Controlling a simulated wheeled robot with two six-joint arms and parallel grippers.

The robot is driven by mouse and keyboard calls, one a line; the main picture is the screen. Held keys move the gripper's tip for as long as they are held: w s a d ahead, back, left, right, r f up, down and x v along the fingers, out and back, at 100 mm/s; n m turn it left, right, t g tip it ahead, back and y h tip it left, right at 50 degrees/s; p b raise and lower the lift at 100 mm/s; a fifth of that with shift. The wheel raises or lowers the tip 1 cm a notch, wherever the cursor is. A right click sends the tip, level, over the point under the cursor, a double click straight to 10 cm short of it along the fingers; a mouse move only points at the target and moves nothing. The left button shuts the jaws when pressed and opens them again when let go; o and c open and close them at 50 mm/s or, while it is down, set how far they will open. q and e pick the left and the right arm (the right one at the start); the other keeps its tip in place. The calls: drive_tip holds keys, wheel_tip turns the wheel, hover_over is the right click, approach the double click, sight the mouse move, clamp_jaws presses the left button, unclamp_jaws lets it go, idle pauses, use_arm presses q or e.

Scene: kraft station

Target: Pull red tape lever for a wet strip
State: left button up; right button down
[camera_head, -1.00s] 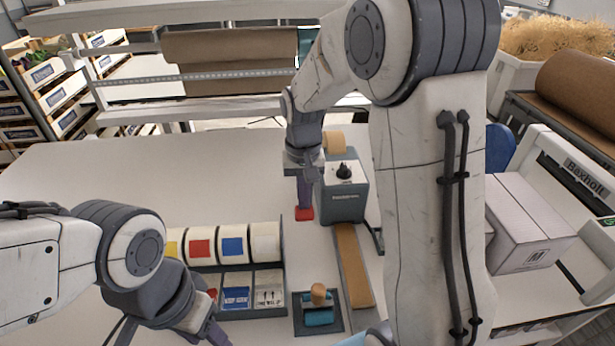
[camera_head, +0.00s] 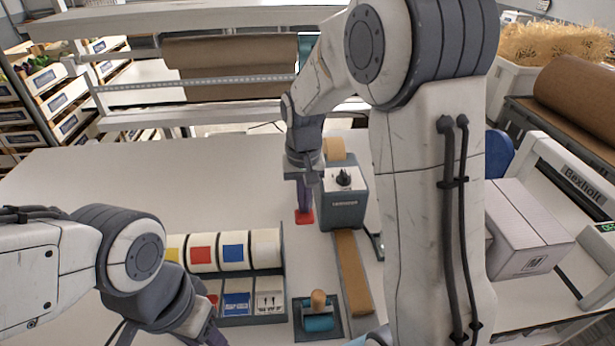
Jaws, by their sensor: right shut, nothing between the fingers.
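The tape machine (camera_head: 344,203) is a grey box with a white top and a black knob, standing mid-table. Its red lever (camera_head: 304,217) is at its left side, low near the table. My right gripper (camera_head: 305,208) points down with its purple fingers shut, right above or against the lever; I cannot tell if they touch. The fingers hide part of the lever. A brown tape strip (camera_head: 353,272) lies on the tray in front of the machine. My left gripper (camera_head: 212,338) is at the bottom edge, partly cut off, and its opening does not show.
A rack (camera_head: 282,258) with label rolls and cards stands left of the tape strip. A roller with a wooden knob (camera_head: 318,312) sits on a dark pad beside it. A carton (camera_head: 525,235) is at right, partly behind my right arm. The table's left back is clear.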

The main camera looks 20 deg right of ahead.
wheel_tip(320, 180, up, 11)
drive_tip(key=p, duration=0.8)
drive_tip(key=shift+f+p, duration=0.15)
drive_tip(key=shift+p, duration=0.25)
drive_tip(key=s+a+f+n+b, duration=0.3)
drive_tip(key=s+a+n+b, duration=0.25)
drive_tip(key=s+a, duration=0.5)
drive_tip(key=s+a+f+n+b, duration=0.1)
drive_tip(key=s+f+n+b, duration=0.1)
drive_tip(key=s, duration=0.4)
drive_tip(key=s+a+f+n+y+b, duration=0.1)
drive_tip(key=s+a+f+n+b, duration=0.1)
drive_tip(key=s, duration=0.5)
drive_tip(key=shift+a+f+n, duration=0.15)
drive_tip(key=shift+a+n, duration=0.1)
drive_tip(key=shift+n, duration=0.3)
